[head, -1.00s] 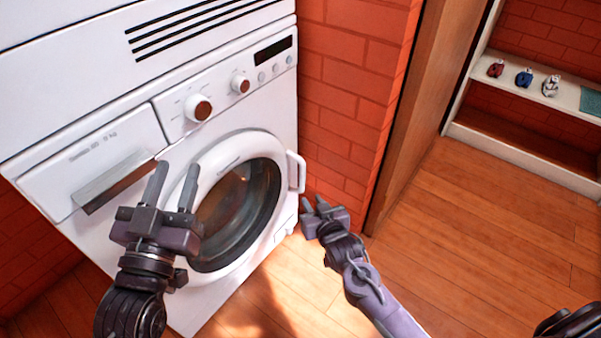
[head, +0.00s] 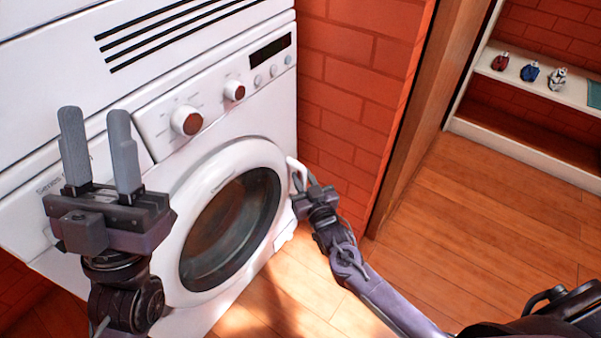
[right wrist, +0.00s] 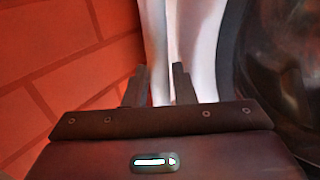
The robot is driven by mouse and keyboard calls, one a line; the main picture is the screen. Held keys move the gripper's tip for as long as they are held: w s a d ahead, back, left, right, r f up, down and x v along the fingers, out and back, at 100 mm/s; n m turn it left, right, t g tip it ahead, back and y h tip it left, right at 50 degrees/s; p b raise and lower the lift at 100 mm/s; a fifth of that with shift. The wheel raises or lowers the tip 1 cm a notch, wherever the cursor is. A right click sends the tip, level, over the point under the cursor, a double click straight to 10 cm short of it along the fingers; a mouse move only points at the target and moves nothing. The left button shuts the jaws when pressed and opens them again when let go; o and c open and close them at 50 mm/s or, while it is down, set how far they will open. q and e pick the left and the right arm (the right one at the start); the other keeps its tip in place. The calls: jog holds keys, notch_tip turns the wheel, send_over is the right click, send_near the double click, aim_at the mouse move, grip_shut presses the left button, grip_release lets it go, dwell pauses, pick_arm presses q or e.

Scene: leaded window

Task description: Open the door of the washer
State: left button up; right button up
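The white washer (head: 155,195) stands at the left with its round door (head: 185,215) closed. The door's white loop handle (head: 292,166) is on the door's right side and also shows in the right wrist view (right wrist: 155,45). My right gripper (head: 304,180) is at the handle. In the right wrist view its two fingers (right wrist: 158,85) stand apart with the handle's bar between them; contact cannot be made out. My left gripper (head: 99,150) is open and empty, raised in front of the washer's drawer, which it partly hides.
A red brick wall (head: 345,90) stands close to the right of the handle. A wooden door frame (head: 410,130) and a white shelf (head: 520,85) with small items are further right. The wooden floor (head: 480,220) is clear there.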

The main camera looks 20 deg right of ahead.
jog(key=shift+c, duration=0.3)
grip_shut()
jog(key=shift+s, duration=0.1)
